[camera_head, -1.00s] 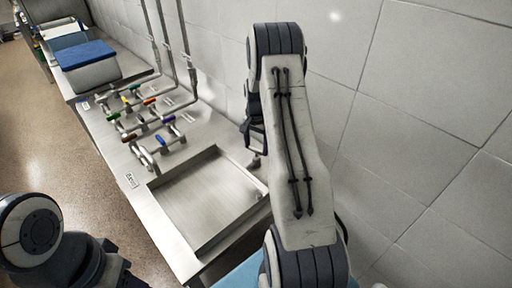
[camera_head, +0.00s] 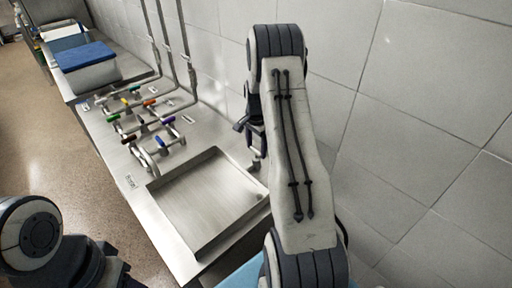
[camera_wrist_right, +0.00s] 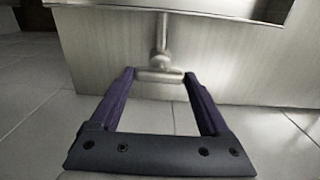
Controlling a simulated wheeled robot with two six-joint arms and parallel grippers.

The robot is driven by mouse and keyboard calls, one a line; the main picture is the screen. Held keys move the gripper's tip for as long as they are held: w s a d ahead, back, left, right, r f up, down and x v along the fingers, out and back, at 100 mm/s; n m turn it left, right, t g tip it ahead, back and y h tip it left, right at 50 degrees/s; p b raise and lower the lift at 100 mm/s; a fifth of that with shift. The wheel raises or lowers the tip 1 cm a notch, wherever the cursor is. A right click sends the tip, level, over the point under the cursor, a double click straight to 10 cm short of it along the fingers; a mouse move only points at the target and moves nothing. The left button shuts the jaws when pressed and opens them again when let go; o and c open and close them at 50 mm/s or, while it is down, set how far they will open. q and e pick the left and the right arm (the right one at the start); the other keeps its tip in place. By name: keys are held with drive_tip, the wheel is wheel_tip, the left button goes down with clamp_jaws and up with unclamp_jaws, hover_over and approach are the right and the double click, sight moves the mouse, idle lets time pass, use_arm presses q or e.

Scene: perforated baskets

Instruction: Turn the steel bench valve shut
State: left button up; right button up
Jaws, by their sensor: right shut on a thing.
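The steel valve (camera_wrist_right: 160,74) shows in the right wrist view as a short bar handle on a stem, in front of a flat metal face. My right gripper (camera_wrist_right: 158,76) has its two dark purple fingers at either end of the bar, shut on it. In the head view my right gripper (camera_head: 256,162) is partly hidden behind my own arm, just right of the sink, and the steel valve cannot be made out there. My left arm shows at the lower left, but its gripper is not in view.
A steel bench (camera_head: 142,187) runs along the tiled wall with a shallow sink (camera_head: 208,203). Several valves with coloured handles (camera_head: 148,125) stand on it, with pipes rising behind. A blue-lidded box (camera_head: 88,56) sits farther back. The floor (camera_head: 60,140) left of the bench is clear.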

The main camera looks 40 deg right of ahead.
sight(256, 149)
drive_tip(key=o, duration=1.2)
drive_tip(key=shift+r, duration=0.15)
drive_tip(key=shift+r, duration=0.35)
wheel_tip(256, 149, up, 10)
drive_tip(key=shift+f+b, duration=0.2)
drive_tip(key=shift+b, duration=1)
